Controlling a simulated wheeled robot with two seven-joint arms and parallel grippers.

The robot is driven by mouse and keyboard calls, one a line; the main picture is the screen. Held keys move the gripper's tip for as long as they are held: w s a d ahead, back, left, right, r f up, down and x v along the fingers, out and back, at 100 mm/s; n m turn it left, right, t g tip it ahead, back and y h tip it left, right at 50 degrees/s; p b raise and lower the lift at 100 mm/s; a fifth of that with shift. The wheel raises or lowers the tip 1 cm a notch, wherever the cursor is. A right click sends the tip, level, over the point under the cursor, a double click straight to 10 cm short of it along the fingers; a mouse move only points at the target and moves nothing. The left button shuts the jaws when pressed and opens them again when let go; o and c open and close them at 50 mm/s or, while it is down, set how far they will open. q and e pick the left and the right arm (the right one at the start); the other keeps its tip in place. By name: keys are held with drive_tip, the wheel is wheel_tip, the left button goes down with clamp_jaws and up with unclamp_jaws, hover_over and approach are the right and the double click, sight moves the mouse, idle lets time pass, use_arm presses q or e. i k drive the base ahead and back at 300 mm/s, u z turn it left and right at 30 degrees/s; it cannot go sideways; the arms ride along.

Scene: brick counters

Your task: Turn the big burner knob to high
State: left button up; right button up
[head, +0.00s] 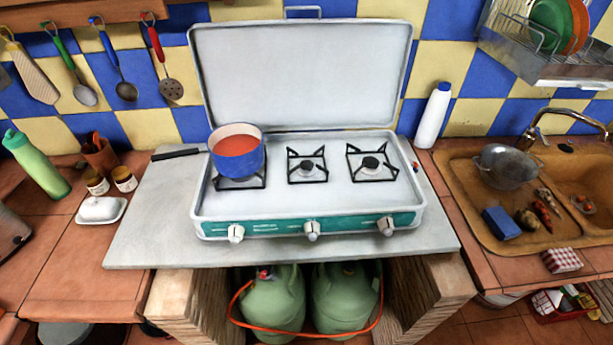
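A white camping stove (300,213) with its lid raised stands on a grey slab. Its green front panel carries a left knob (236,233), a middle knob (312,230) and a right knob (386,226), all white. The knobs look alike in size, and their markings are too small to read. A blue pot (238,155) with orange-red contents sits on the left burner. The middle burner (307,168) and the right burner (371,165) are bare. No flame shows. Neither of my grippers is in the head view.
The pot's dark handle (176,154) sticks out left over the slab (140,230). A white bottle (433,115) stands right of the stove. Two green gas bottles (273,300) with an orange hose are below. The space before the knobs is clear.

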sight(235, 231)
drive_tip(key=u, duration=0.7)
